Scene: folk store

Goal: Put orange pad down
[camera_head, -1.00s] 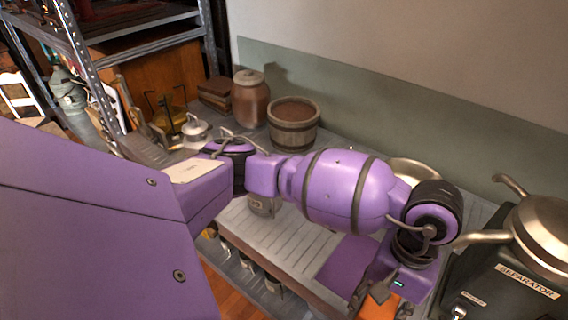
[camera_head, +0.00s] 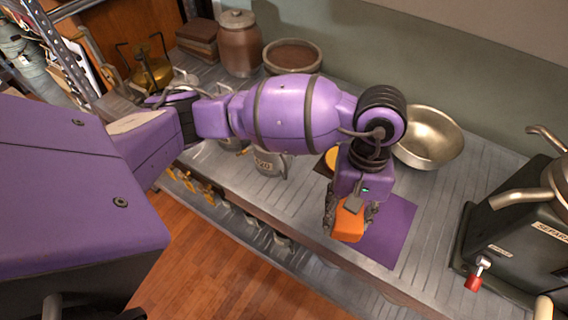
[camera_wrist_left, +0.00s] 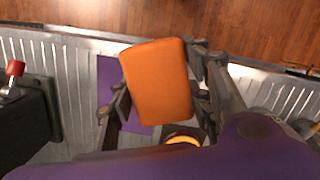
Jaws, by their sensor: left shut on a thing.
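The orange pad (camera_head: 348,224) is held by my left gripper (camera_head: 350,212), over the front edge of the purple mat (camera_head: 392,232). In the left wrist view the orange pad (camera_wrist_left: 158,82) sits between the two fingers of the left gripper (camera_wrist_left: 160,92) and covers part of the purple mat (camera_wrist_left: 106,80). The gap between pad and mat is hard to judge. My right gripper is not in view.
A metal bowl (camera_head: 430,138) stands behind the mat. A dark separator machine (camera_head: 510,235) is at the right. A metal can (camera_head: 268,163) stands left of the gripper. The counter between mat and machine is clear.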

